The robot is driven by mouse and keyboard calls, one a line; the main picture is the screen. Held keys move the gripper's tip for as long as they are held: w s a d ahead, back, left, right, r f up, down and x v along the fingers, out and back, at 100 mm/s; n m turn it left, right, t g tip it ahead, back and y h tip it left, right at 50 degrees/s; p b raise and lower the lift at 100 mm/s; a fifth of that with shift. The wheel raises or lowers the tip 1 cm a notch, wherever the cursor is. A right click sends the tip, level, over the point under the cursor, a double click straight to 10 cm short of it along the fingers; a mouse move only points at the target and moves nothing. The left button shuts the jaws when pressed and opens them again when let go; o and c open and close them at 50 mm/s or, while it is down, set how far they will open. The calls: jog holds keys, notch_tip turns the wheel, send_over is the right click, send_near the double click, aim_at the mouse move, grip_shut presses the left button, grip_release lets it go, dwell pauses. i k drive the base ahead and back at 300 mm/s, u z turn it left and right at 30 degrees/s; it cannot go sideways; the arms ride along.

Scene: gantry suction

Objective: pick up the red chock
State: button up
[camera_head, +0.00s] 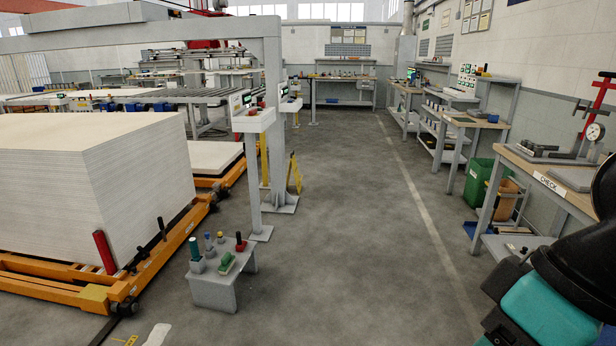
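I cannot make out for certain which thing is the red chock. A red upright piece (105,251) stands at the near corner of the orange cart, against the pale sheet stack, at the left. A small red-topped item (240,243) stands on the low grey stand (216,293) in the lower middle. Teal and black parts of my own arm fill the lower right corner. My gripper does not show, so I cannot see where it is relative to either red piece.
The orange cart (75,289) carries a tall sheet stack (95,165) at the left. A grey gantry post (273,130) stands behind the low stand. A workbench (545,178) with a gauge lines the right. The floor (365,240) between is clear.

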aim_at(241, 245)
jog(key=u, duration=0.2)
jog(key=i, duration=2.05)
jog(key=u, duration=0.9)
jog(key=i, duration=1.9)
jog(key=u, duration=0.55)
